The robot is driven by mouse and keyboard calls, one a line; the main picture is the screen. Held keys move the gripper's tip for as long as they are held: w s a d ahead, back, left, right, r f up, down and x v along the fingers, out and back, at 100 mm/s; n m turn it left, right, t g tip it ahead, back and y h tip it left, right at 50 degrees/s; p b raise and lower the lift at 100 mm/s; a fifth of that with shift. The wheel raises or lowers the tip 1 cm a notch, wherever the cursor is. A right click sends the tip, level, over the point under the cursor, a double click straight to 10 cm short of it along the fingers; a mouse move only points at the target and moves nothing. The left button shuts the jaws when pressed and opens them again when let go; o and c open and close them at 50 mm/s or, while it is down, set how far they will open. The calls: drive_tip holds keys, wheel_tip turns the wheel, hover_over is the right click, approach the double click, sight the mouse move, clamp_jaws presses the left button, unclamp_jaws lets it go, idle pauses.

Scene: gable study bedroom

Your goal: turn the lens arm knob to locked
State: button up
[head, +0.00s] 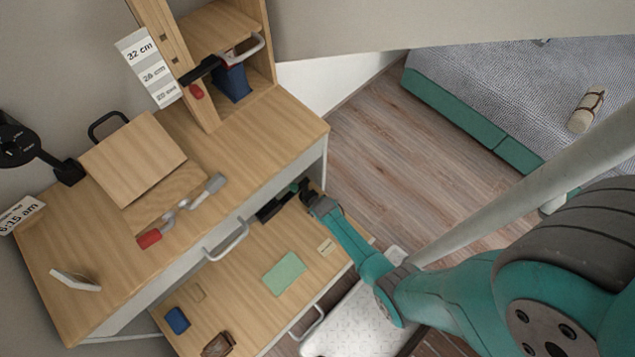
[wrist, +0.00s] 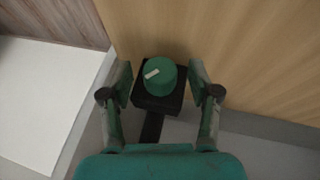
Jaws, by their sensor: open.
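A round green knob (wrist: 160,78) with a short white mark sits on a black square block in the wrist view. The mark lies left of the knob's middle and tilts slightly down to the left. A black bar (wrist: 152,128) runs from the block toward my gripper's body. My gripper (wrist: 161,72) is open, with one finger on each side of the knob and gaps showing. In the head view my gripper (head: 301,188) is at the desk's right end, beside a black part (head: 270,208). No lock lettering is readable.
The wooden desk (head: 75,235) has an open drawer (head: 235,285) holding a green pad (head: 284,273) and small items. A red-ended tool (head: 150,238) lies on the desktop. A shelf unit (head: 185,65) stands behind. Wooden floor (head: 400,150) is clear toward the bed (head: 480,115).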

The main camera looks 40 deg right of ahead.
drive_tip(key=c, duration=1.2)
drive_tip(key=shift+o, duration=0.2)
drive_tip(key=shift+d+y, duration=0.15)
drive_tip(key=shift+y, duration=0.35)
drive_tip(key=y, duration=0.1)
drive_tip(key=m+y, duration=0.1)
drive_tip(key=y, duration=0.1)
drive_tip(key=shift+d, duration=0.25)
drive_tip(key=shift+d+f+m+y, duration=0.1)
drive_tip(key=shift+m+y, duration=0.3)
drive_tip(key=shift+y, duration=1.6)
